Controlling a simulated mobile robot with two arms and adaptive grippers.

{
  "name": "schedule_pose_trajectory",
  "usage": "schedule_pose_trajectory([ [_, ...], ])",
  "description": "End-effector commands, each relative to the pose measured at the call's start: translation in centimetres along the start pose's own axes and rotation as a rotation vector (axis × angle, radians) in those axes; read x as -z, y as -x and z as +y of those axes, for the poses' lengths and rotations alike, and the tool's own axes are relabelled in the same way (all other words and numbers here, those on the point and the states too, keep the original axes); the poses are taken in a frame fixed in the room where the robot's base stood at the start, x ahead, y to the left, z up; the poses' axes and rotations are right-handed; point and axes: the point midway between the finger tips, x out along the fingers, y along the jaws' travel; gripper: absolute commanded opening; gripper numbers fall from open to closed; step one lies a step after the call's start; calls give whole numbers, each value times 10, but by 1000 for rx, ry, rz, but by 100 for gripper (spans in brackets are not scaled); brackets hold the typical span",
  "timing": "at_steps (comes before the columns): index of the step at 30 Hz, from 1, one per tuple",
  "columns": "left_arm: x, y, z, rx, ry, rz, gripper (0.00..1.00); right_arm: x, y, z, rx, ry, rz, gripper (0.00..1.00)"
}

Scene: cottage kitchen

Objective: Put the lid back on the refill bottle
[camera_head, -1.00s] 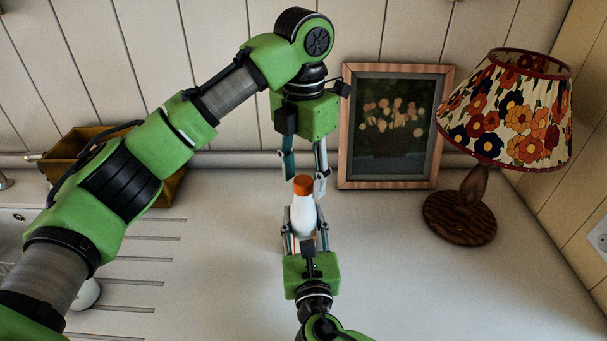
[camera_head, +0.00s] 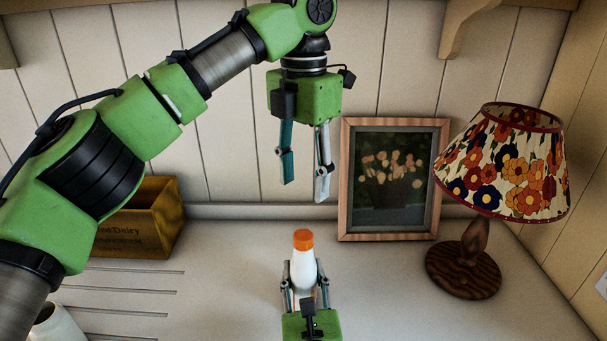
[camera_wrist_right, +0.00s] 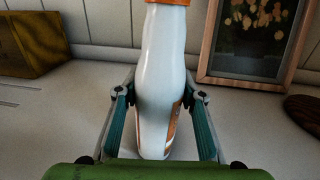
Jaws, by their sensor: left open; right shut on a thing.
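The refill bottle (camera_head: 303,274) is white and stands upright on the worktop in the head view. The orange lid (camera_head: 303,239) sits on its top. My right gripper (camera_head: 305,297) is shut on the bottle's body from the near side. In the right wrist view the bottle (camera_wrist_right: 160,80) stands between the two fingers, with an orange and white label at its side and the lid (camera_wrist_right: 168,2) cut off by the top edge. My left gripper (camera_head: 306,190) is open and empty, pointing down, above the lid and clear of it.
A framed flower picture (camera_head: 345,190) leans on the back wall, close to the left gripper's right side. A lamp with a flowered shade (camera_head: 505,165) stands at right. A wooden crate (camera_head: 135,232) is at left. A white object (camera_head: 58,327) shows at lower left.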

Motion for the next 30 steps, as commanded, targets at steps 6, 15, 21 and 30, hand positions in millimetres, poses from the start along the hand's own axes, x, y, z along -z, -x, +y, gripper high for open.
schedule_pose_trajectory([
  [6,0,2,0,0,0,1,46,1,0,0,0,0,3,0],
  [15,0,2,0,0,0,0,46,1,0,0,0,0,2,56],
  [21,0,2,0,0,0,0,46,0,0,0,0,0,1,56],
  [30,0,2,0,0,0,0,46,2,38,0,-2,-3,4,56],
])
